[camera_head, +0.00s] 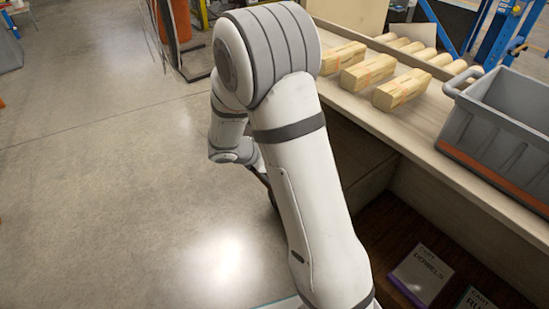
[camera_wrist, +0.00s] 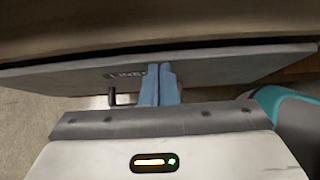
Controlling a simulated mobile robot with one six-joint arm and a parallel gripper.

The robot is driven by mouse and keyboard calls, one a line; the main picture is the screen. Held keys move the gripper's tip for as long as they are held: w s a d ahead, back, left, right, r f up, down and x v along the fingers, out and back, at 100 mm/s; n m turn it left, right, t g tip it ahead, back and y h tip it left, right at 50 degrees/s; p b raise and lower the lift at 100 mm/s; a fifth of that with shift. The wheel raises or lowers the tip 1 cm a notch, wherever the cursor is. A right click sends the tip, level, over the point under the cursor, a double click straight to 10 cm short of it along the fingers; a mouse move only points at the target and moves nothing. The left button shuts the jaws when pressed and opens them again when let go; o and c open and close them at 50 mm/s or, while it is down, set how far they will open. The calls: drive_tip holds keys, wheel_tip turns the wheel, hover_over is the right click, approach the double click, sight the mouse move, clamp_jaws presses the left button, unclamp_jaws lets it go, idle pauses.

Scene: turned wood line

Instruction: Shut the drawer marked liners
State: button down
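The drawer marked liners (camera_wrist: 215,70) shows in the wrist view as a grey front panel running across the picture under the bench edge. Its dark lettering is partly covered by my fingers. A dark strip runs along the panel's upper edge; I cannot tell how far the drawer stands out. A short dark handle (camera_wrist: 112,97) is left of my fingers. My gripper (camera_wrist: 160,68) has its two blue fingers together with nothing seen between them. The fingers overlap the panel; I cannot tell whether they touch it. In the head view my arm hides the gripper and the drawer.
In the head view a bench (camera_head: 365,110) on the right carries several wooden blocks, rollers and a grey crate (camera_head: 505,115). An open space below holds a card marked dowels (camera_head: 420,275) and a second, cut-off card. The concrete floor (camera_head: 110,160) on the left is clear.

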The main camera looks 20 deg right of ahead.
drive_tip(key=a+f+p+v, duration=0.1)
drive_tip(key=p+v, duration=0.3)
drive_tip(key=v, duration=0.9)
drive_tip(key=shift+s+a+f+p, duration=0.2)
drive_tip(key=shift+a+f+p, duration=0.1)
drive_tip(key=shift+f, duration=0.1)
